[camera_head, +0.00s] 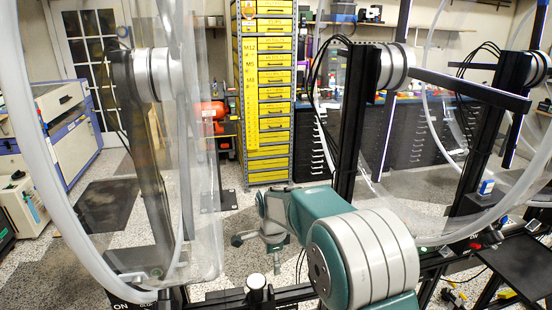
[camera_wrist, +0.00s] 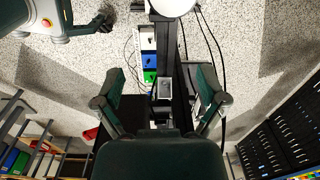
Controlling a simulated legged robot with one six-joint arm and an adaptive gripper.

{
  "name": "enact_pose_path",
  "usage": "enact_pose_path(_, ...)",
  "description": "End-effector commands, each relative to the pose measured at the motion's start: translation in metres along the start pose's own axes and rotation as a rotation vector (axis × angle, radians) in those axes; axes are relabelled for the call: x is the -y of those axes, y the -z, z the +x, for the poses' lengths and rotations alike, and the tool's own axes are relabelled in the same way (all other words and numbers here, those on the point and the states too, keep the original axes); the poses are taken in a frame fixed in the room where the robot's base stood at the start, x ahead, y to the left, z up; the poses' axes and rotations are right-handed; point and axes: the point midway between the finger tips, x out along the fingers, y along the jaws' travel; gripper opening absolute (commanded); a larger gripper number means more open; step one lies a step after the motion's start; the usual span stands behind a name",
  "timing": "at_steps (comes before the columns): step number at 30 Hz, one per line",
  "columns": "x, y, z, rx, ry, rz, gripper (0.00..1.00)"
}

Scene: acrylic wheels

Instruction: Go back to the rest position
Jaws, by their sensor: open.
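My gripper (camera_wrist: 163,98) is open in the wrist view, its two dark green fingers spread wide left and right with nothing held between them. A black upright post with a small grey-topped block (camera_wrist: 165,88) shows between and beyond the fingers; how far off it is I cannot tell. In the head view my green and white arm reaches forward from the lower right, and my gripper (camera_head: 262,243) is small at its far end, above the speckled floor. It touches nothing that I can make out there.
A large clear acrylic wheel (camera_head: 205,150) on a black post fills the left. More clear wheels (camera_head: 437,120) on black posts stand at the right. A yellow drawer cabinet (camera_head: 265,90) is behind. Blue and green bins (camera_wrist: 149,67) show beyond the fingers.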

Motion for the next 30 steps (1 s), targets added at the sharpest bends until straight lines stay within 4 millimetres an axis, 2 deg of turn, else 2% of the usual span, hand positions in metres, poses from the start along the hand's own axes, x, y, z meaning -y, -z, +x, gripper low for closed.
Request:
enact_pose_path(1, -0.008, 0.007, -0.018, -0.001, 0.022, -0.034, 0.91)
enact_pose_path(6, -0.045, 0.029, -0.07, -0.013, 0.085, -0.207, 0.91)
enact_pose_path(11, -0.085, 0.045, -0.109, -0.04, 0.14, -0.366, 0.91)
enact_pose_path(15, -0.125, 0.056, -0.136, -0.075, 0.185, -0.51, 0.91)
enact_pose_path(24, -0.215, 0.071, -0.171, -0.185, 0.262, -0.814, 0.91)
enact_pose_path(30, -0.275, 0.074, -0.175, -0.28, 0.291, -1.014, 0.91)
